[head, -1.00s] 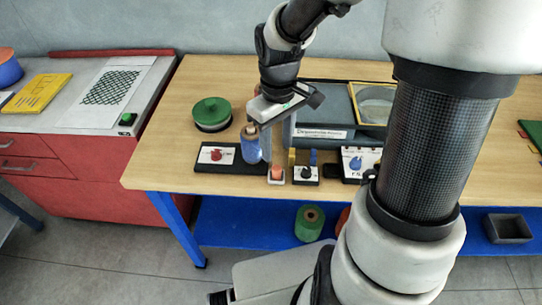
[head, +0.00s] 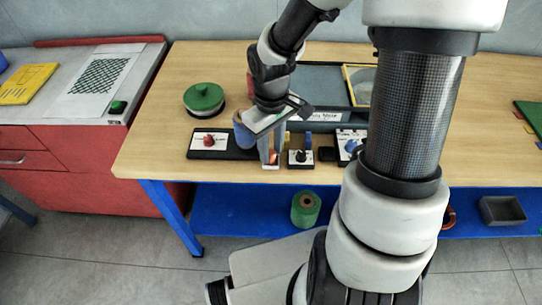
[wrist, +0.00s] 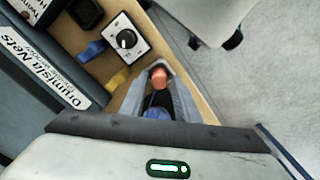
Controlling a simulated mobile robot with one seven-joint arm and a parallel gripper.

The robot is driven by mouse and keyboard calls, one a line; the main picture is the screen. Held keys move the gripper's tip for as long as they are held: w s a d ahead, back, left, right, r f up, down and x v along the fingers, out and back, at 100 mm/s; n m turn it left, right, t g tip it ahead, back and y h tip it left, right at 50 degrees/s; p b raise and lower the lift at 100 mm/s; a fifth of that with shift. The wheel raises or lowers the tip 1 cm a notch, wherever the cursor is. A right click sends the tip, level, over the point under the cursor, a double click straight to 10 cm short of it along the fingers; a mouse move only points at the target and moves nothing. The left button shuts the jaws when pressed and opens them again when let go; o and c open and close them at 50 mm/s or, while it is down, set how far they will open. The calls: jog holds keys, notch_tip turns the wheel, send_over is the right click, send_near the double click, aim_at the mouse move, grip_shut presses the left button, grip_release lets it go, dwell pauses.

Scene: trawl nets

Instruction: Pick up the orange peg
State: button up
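The orange peg (head: 273,158) stands upright in a small white-edged holder (head: 271,167) near the table's front edge. In the wrist view, the peg's round orange top (wrist: 158,76) shows between the two finger ends. My gripper (head: 271,155) points down over it, with one finger on each side of the peg. It also shows in the wrist view (wrist: 159,72). The fingers are apart and look open around the peg; I cannot see clear contact. The fingers hide part of the peg and its holder in the head view.
A blue spool (head: 243,133) stands close left of my gripper, by a black base with a red knob (head: 209,140). A black-knob switch box (head: 300,157) is close right. A grey-blue bin (head: 330,122) stands behind. A green-lidded tin (head: 204,98) is at back left.

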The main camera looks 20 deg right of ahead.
aim_at(271, 152)
grip_shut()
jog(key=shift+r, duration=0.1)
notch_tip(271, 152, up, 10)
jog(key=p, duration=0.2)
jog(key=shift+p, duration=0.35)
